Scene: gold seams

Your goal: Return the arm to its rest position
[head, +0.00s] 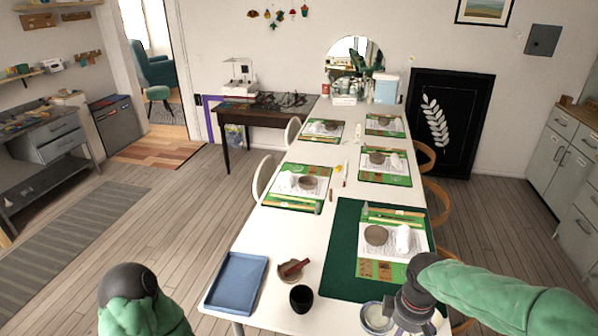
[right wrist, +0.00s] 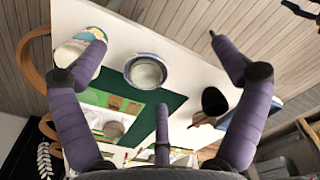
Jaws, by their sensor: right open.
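My right arm comes in from the lower right of the head view in a green sleeve. Its gripper (head: 410,308) is over the near right corner of the white table (head: 262,232). In the right wrist view the purple fingers of this gripper (right wrist: 155,62) are spread wide with nothing between them. A pale bowl with a blue-grey rim (head: 376,318) stands below, and it shows between the fingers in the right wrist view (right wrist: 146,71). My left arm shows only as a green sleeve and dark joint at the lower left; its gripper is out of view.
A blue tray (head: 236,283), a dark cup (head: 301,299) and a brown dish with a tool (head: 293,271) stand left of the bowl. A dark green mat (head: 345,225) lies behind. A pale container (right wrist: 72,52) is partly hidden by a finger.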

